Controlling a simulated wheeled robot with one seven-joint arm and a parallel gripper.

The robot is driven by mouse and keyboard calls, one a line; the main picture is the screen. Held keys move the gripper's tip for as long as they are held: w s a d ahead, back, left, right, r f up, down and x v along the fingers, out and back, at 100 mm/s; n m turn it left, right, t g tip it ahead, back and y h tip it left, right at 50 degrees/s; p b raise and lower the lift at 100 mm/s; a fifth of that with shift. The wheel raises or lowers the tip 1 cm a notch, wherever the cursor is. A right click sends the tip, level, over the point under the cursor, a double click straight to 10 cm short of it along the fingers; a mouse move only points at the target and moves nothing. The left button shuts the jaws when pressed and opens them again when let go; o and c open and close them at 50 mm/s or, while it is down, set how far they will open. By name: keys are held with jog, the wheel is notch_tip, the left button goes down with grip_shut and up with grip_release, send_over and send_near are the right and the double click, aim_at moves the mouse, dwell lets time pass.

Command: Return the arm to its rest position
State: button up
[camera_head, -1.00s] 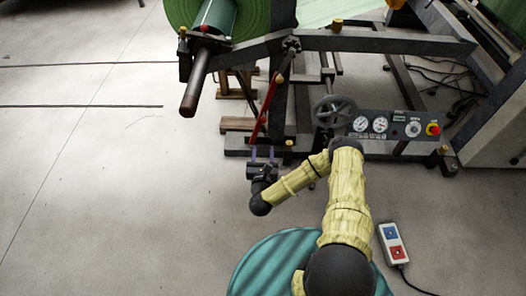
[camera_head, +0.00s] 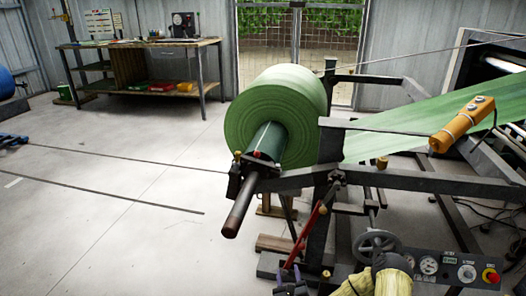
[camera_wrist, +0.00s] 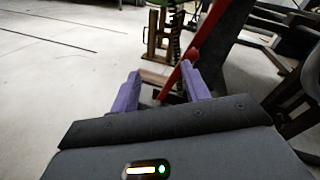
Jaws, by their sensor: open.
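My gripper (camera_head: 292,289) shows at the bottom edge of the head view, below the red lever of the machine. In the wrist view my gripper (camera_wrist: 160,88) has its two purple fingers apart with nothing between them. The red lever (camera_wrist: 202,45) passes behind the fingers in the wrist view, and it also shows in the head view (camera_head: 304,236). I cannot tell the exact gap between fingers and lever.
A green roll (camera_head: 272,108) sits on the machine frame above my gripper. A handwheel (camera_head: 376,245) and gauge panel (camera_head: 455,268) stand to the right. An orange pendant (camera_head: 462,122) rests on the frame. A workbench (camera_head: 140,44) stands far back. The floor at left is mostly clear.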

jog(key=s+r+n+g+y+p, duration=0.35)
jog(key=r+n+g, duration=0.75)
jog(key=n, duration=1)
jog(key=s+d+r+n+g+h+p, duration=0.25)
jog(key=s+r+n, duration=0.25)
jog(key=s+r, duration=0.55)
jog(key=s+d+r+n+g+h+p, duration=0.15)
jog(key=s+d+r+n, duration=0.3)
jog(key=s+r, duration=0.6)
notch_tip(320, 180, up, 38)
jog(key=w+p, duration=0.1)
jog(key=p, duration=3.7)
jog(key=shift+w+a+r+n+t, duration=0.2)
jog(key=shift+a+n+t, duration=0.1)
jog(key=shift+a+n, duration=0.15)
